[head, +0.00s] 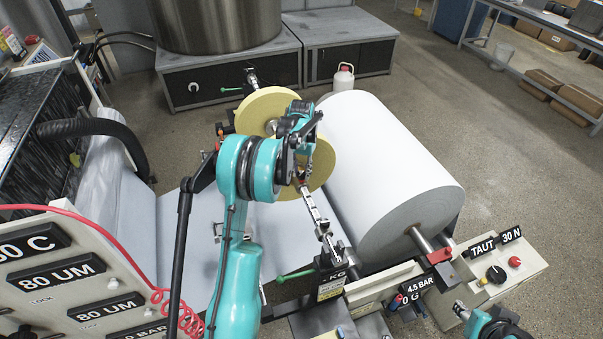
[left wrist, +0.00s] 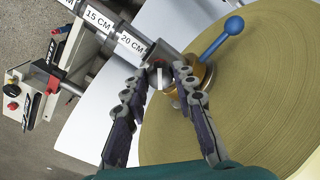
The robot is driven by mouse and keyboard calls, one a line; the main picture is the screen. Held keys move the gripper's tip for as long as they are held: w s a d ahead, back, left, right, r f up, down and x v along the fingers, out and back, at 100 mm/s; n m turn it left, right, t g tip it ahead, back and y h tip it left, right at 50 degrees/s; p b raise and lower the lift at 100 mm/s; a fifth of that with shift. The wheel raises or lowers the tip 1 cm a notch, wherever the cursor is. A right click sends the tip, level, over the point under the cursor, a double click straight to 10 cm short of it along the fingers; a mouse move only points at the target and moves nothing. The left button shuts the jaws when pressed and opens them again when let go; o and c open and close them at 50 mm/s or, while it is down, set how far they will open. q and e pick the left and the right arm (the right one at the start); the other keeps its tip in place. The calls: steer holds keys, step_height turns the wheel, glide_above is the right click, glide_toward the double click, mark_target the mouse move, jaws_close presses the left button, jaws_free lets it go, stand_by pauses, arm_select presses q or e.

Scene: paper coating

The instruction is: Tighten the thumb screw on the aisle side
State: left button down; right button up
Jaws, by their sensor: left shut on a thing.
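My left gripper (head: 301,172) is at the near yellow disc (head: 322,165) on the shaft beside the white paper roll. The screw sits on the collar at the end of the labelled shaft (left wrist: 100,20), by the brass hub (left wrist: 205,75) of the yellow disc (left wrist: 245,115). The fingers hide the screw's sides. Of my right arm only a teal part shows at the bottom right of the head view; its fingers cannot be made out.
A blue-knobbed lever (left wrist: 234,25) stands out from the hub, close to the fingers. The big white paper roll (head: 385,165) is right of the disc. A second yellow disc (head: 255,108) is farther back. A control panel (head: 500,262) is at the lower right.

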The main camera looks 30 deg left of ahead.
mark_target(302, 173)
arm_select(q)
steer(key=m+b, duration=0.1)
steer(key=m, duration=0.7)
steer(key=shift+m, duration=0.3)
stand_by(0.3)
steer(key=c, duration=1.2)
jaws_free()
step_height(302, 173, up, 12)
